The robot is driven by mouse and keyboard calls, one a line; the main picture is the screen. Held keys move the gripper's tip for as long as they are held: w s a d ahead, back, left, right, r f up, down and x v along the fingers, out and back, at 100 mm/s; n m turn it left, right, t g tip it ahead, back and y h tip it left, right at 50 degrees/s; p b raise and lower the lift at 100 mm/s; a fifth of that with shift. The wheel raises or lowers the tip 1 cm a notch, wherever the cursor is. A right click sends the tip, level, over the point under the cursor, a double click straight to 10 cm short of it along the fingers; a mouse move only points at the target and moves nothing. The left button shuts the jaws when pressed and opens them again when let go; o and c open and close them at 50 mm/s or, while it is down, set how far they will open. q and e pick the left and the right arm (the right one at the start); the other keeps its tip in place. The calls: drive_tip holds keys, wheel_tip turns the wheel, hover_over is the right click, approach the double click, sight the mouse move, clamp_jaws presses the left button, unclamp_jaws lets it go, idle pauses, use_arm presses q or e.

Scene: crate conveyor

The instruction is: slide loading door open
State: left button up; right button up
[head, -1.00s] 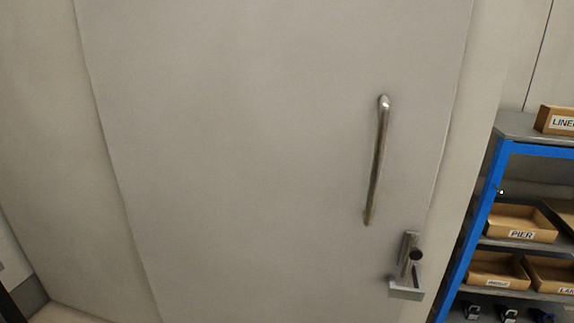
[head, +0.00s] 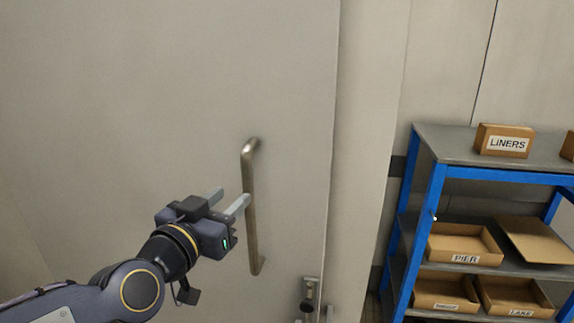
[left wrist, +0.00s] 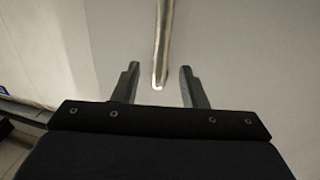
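The loading door (head: 150,110) is a large pale grey panel filling the left of the head view. It carries a long upright metal bar handle (head: 252,215) near its right edge. My left gripper (head: 228,199) is open, its two fingers pointing at the handle. In the left wrist view the handle (left wrist: 162,45) stands between the open fingers (left wrist: 158,85), its lower end level with the fingertips; I cannot tell whether they touch. A metal latch (head: 310,295) sits below, at the door's edge. My right gripper is out of view.
A blue-framed shelf unit (head: 428,190) stands to the right of the door. It holds a box marked LINERS (head: 505,141) on top and several cardboard trays, one marked PIER (head: 464,245). Pale wall lies between door and shelf.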

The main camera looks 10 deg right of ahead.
sight(245, 182)
use_arm(q)
drive_tip(key=x, duration=0.8)
drive_tip(key=shift+r, duration=0.15)
drive_tip(key=shift+s+a, duration=0.1)
clamp_jaws()
